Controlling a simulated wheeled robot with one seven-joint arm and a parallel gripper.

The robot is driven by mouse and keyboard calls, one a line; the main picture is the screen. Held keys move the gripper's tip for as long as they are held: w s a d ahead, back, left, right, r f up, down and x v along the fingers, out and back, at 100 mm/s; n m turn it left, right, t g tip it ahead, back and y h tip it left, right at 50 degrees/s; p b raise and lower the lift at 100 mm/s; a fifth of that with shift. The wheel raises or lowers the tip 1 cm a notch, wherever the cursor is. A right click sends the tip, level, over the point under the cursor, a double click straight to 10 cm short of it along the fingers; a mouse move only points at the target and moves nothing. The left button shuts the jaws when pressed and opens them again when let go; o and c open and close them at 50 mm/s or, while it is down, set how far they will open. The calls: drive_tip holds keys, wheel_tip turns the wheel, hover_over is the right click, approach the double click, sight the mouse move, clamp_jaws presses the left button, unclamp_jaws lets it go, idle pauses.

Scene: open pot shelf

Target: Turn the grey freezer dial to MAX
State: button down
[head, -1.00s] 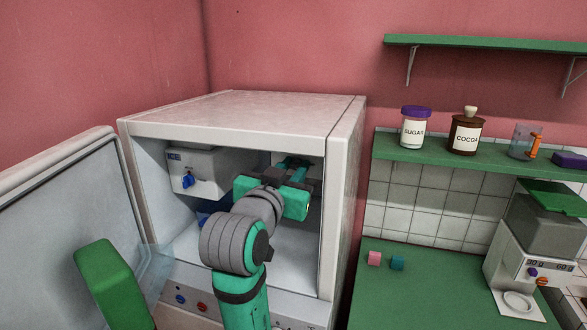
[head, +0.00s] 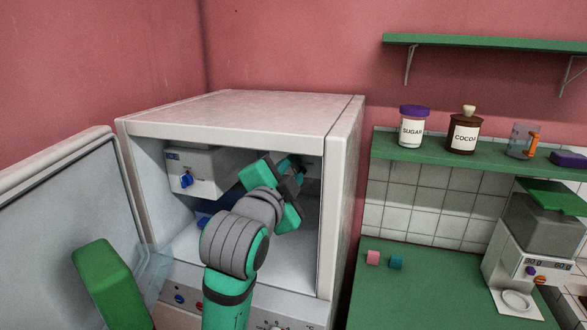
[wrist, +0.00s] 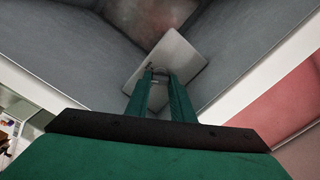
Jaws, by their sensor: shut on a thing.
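My gripper (head: 292,163) reaches into the open white freezer compartment (head: 230,122), toward its right back part. In the wrist view my gripper's two green fingers (wrist: 160,76) are close together, shut on a small grey dial (wrist: 160,70) in front of a pale plate (wrist: 180,60). Only a little of the dial shows between the fingertips. Its pointer and any MAX mark cannot be made out. In the head view the dial is hidden behind my gripper.
A white box with a blue knob (head: 186,180) is on the compartment's left side. The opened door (head: 65,200) stands at the left. Blue and red knobs (head: 180,299) sit on the panel below. A green counter (head: 420,285) lies to the right.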

drive_tip(key=m, duration=0.5)
drive_tip(key=shift+f, duration=0.15)
drive_tip(key=shift+d+m, duration=0.1)
drive_tip(key=shift+m, duration=0.5)
drive_tip(key=shift+s, duration=0.1)
drive_tip(key=c, duration=1.5)
unclamp_jaws()
drive_tip(key=shift+c, duration=0.2)
drive_tip(key=v, duration=1.1)
